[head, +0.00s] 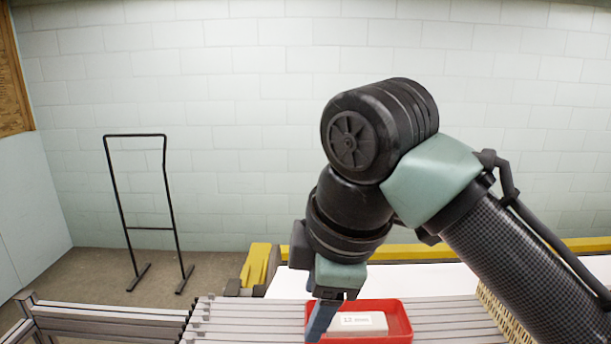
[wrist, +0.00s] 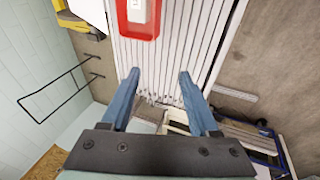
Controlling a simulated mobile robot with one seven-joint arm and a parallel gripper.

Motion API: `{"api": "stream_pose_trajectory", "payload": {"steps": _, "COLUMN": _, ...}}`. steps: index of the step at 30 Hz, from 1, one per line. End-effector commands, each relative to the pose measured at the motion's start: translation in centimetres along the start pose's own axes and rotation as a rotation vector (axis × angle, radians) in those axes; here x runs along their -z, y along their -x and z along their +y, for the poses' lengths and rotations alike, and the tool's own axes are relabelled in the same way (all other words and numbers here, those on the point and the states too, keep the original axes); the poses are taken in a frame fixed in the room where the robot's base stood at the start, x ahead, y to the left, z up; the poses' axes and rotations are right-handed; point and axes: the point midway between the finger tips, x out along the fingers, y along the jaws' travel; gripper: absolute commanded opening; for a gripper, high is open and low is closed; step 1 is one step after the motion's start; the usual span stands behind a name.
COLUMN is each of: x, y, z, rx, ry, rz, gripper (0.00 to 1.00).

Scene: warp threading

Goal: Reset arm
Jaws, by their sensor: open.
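My gripper (wrist: 160,88) has two blue fingers that stand wide apart with nothing between them in the wrist view. In the head view my gripper (head: 322,318) hangs down just left of a red tray (head: 400,336), and one blue finger shows in front of the tray's left edge. My arm comes in from the right and bends down at the wrist. The red tray also shows in the wrist view (wrist: 152,33), beyond the fingers at the top.
A white box (head: 362,322) marked "12 mm" lies in the tray. Grey slats (head: 245,312) run under the tray. A yellow part (head: 257,264) stands behind them at left. A black metal frame (head: 165,185) stands on the floor before the block wall. A cart-like object (wrist: 250,138) shows at lower right.

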Motion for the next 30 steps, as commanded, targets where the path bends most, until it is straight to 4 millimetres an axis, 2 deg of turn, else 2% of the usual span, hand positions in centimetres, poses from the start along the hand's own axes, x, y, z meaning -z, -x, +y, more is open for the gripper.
{"api": "stream_pose_trajectory", "payload": {"steps": 1, "x": 2.4, "y": -0.3, "z": 0.9, "rx": -0.073, "ry": 0.002, "rz": 0.061, "gripper": 0.62}}
{"api": "stream_pose_trajectory", "payload": {"steps": 5, "x": 8.8, "y": 1.0, "z": 3.9, "rx": -0.307, "ry": -0.040, "rz": 0.254, "gripper": 0.62}}
{"api": "stream_pose_trajectory", "payload": {"steps": 6, "x": 11.0, "y": 2.0, "z": 4.8, "rx": -0.394, "ry": -0.066, "rz": 0.339, "gripper": 0.62}}
{"api": "stream_pose_trajectory", "payload": {"steps": 8, "x": 14.1, "y": 4.4, "z": 6.0, "rx": -0.537, "ry": -0.125, "rz": 0.493, "gripper": 0.62}}
{"api": "stream_pose_trajectory", "payload": {"steps": 9, "x": 15.7, "y": 6.3, "z": 6.7, "rx": -0.631, "ry": -0.176, "rz": 0.602, "gripper": 0.62}}
{"api": "stream_pose_trajectory", "payload": {"steps": 11, "x": 17.1, "y": 9.5, "z": 7.2, "rx": -0.766, "ry": -0.261, "rz": 0.764, "gripper": 0.62}}
{"api": "stream_pose_trajectory", "payload": {"steps": 12, "x": 17.2, "y": 11.7, "z": 7.4, "rx": -0.853, "ry": -0.324, "rz": 0.868, "gripper": 0.62}}
{"api": "stream_pose_trajectory", "payload": {"steps": 14, "x": 16.6, "y": 14.8, "z": 7.2, "rx": -0.977, "ry": -0.422, "rz": 1.016, "gripper": 0.62}}
{"api": "stream_pose_trajectory", "payload": {"steps": 15, "x": 15.6, "y": 16.6, "z": 6.8, "rx": -1.057, "ry": -0.488, "rz": 1.104, "gripper": 0.62}}
{"api": "stream_pose_trajectory", "payload": {"steps": 18, "x": 12.1, "y": 20.0, "z": 4.9, "rx": -1.242, "ry": -0.629, "rz": 1.277, "gripper": 0.62}}
{"api": "stream_pose_trajectory", "payload": {"steps": 21, "x": 8.7, "y": 21.9, "z": 2.6, "rx": -1.395, "ry": -0.721, "rz": 1.379, "gripper": 0.62}}
{"api": "stream_pose_trajectory", "payload": {"steps": 24, "x": 6.5, "y": 23.0, "z": 0.7, "rx": -1.502, "ry": -0.764, "rz": 1.431, "gripper": 0.62}}
{"api": "stream_pose_trajectory", "payload": {"steps": 27, "x": 5.3, "y": 23.6, "z": -0.5, "rx": -1.561, "ry": -0.779, "rz": 1.451, "gripper": 0.62}}
{"api": "stream_pose_trajectory", "payload": {"steps": 30, "x": 5.0, "y": 23.8, "z": -0.7, "rx": -1.574, "ry": -0.781, "rz": 1.454, "gripper": 0.62}}
